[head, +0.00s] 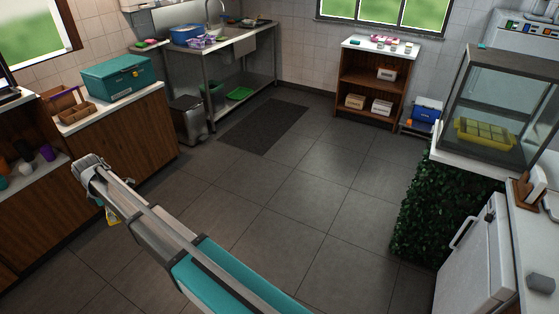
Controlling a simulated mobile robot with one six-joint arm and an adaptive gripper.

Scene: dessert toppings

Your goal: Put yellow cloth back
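My arm reaches from the bottom edge up to the left. Its end, with my gripper (108,201), is in front of the wooden counter at the left. The fingers are mostly hidden behind the arm, so their opening does not show. A small yellow piece, which looks like the yellow cloth (112,215), shows just below the arm's end at the gripper. Most of it is hidden. I cannot tell whether it hangs from the fingers or lies behind them.
A teal box (118,78) and a brown caddy (75,113) stand on the left counter. Small pink and green items (151,43) lie near the sink. A dark mat (264,126) lies on the floor. A glass case (492,100) stands right. The middle floor is clear.

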